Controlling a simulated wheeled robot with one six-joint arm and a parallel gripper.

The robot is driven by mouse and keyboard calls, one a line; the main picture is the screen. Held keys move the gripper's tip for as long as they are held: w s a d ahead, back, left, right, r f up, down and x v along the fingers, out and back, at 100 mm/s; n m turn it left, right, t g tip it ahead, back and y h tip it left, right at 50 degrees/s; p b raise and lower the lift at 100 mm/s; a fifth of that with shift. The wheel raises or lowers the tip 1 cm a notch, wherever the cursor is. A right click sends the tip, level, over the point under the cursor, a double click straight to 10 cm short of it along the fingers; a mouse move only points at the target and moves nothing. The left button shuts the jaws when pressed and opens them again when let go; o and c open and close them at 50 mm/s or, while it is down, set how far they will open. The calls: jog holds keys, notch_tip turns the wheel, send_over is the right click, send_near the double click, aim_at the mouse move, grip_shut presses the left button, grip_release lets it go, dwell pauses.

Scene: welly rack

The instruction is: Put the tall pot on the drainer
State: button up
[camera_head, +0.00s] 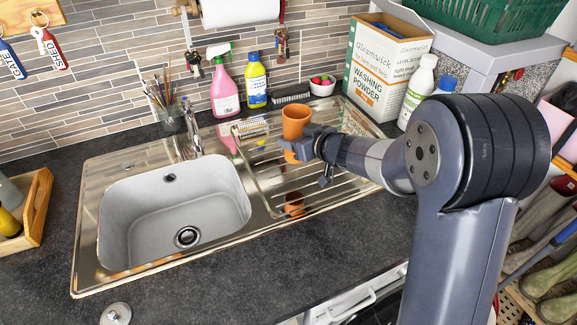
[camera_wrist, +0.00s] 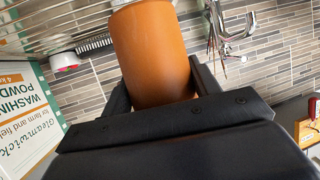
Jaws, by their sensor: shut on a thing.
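The tall pot (camera_head: 296,122) is a plain orange-brown terracotta pot. My gripper (camera_head: 294,146) is shut on it, and the pot looks about upright over the steel drainer (camera_head: 262,182). In the wrist view the pot (camera_wrist: 152,55) sits between the two dark fingers (camera_wrist: 160,92). The fingers hide part of its lower side in the head view. It appears held above the ribbed drainer, apart from it. An orange patch (camera_head: 294,205) shows lower on the drainer; I cannot tell whether it is a reflection or another small pot.
The sink bowl (camera_head: 175,215) with its tap (camera_head: 192,135) is left of the drainer. Behind stand a pink spray bottle (camera_head: 224,92), a blue-yellow bottle (camera_head: 256,82), a brush (camera_head: 291,96), a white bowl (camera_head: 322,86) and a washing powder box (camera_head: 381,75). A white bottle (camera_head: 420,90) stands right.

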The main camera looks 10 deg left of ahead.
notch_tip(320, 180, down, 8)
jog(key=shift+f+b, duration=0.25)
jog(key=shift+b, duration=0.5)
jog(key=o, duration=1.1)
jog(key=shift+f, duration=0.1)
jog(key=shift+r, duration=0.25)
jog(key=shift+s+d, duration=0.25)
jog(key=shift+d, duration=0.15)
jog(key=v, duration=1.1)
jog(key=shift+s, duration=0.1)
